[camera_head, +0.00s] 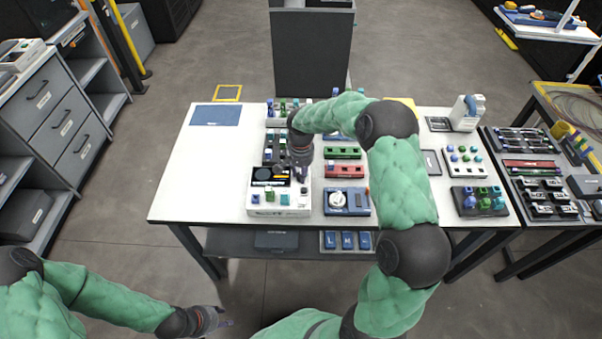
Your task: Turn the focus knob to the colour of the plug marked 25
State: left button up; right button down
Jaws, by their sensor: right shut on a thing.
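The white splicing device (278,210) with a black screen stands near the front of the white table. My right gripper (302,177) reaches down at the device's upper right corner, beside the screen. It is shut on what appears to be the focus knob, which the fingers hide. Small blue and green plugs (270,195) sit along the front of the device. More coloured plugs (283,108) stand in a rack at the table's back. The markings are too small to read, so I cannot tell which plug is 25. My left gripper (226,322) hangs empty over the floor, before the table.
A blue unit with a round white dial (346,199) stands just right of the device. Red and green modules (343,153) lie behind it. My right arm covers the table's middle right. The table's left side (190,170) is clear except for a blue mat (216,115).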

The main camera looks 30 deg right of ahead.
jog(key=shift+m, duration=0.5)
jog(key=c, duration=0.9)
grip_release()
notch_tip(320, 180, up, 12)
jog(key=shift+f, duration=0.1)
dwell(0.3)
